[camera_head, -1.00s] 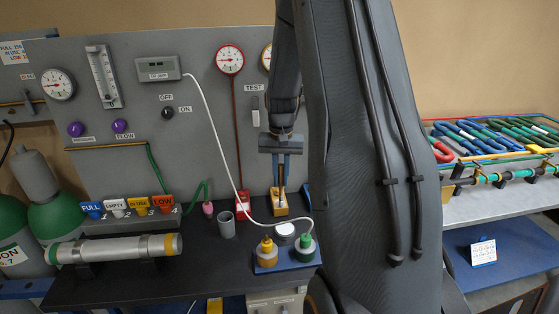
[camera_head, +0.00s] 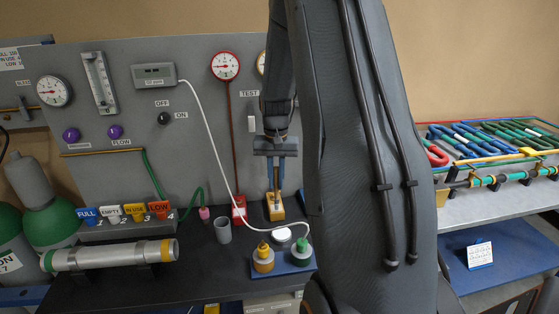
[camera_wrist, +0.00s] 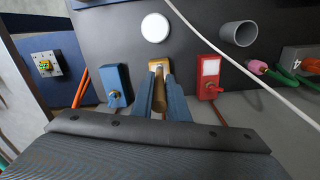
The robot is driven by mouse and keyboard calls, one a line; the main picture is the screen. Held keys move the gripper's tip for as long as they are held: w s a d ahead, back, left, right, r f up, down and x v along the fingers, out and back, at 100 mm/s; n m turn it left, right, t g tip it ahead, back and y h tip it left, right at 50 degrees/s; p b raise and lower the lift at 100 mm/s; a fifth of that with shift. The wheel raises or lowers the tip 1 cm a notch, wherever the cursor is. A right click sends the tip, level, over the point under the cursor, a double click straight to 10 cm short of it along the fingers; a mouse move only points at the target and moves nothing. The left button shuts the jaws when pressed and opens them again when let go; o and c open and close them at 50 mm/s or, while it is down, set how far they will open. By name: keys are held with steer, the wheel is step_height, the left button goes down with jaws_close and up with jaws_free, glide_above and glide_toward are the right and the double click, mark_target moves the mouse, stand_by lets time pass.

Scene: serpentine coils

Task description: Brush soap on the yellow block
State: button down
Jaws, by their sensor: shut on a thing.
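The yellow block (camera_head: 276,211) stands on the black bench near the panel, between a red block and my arm. It also shows in the wrist view (camera_wrist: 156,63), just beyond my fingertips. My gripper (camera_head: 275,186) points down over the yellow block. In the wrist view its blue fingers (camera_wrist: 159,85) are shut on a brown-handled brush (camera_wrist: 159,97). The brush's far end is at the yellow block; I cannot tell whether it touches, as the bristles are hidden.
A red block (camera_wrist: 209,77) and a blue block (camera_wrist: 117,83) flank the yellow one. A grey cup (camera_head: 223,231), a white round disc (camera_head: 282,235) and a blue tray (camera_head: 296,265) with yellow-capped (camera_head: 263,259) and green-capped (camera_head: 302,252) bottles stand close. A white cable (camera_head: 207,118) crosses the bench.

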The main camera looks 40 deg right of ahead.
mark_target(277, 168)
steer(key=shift+d+r+p, duration=0.15)
steer(key=shift+r+p, duration=1.9)
steer(key=shift+r, duration=1.45)
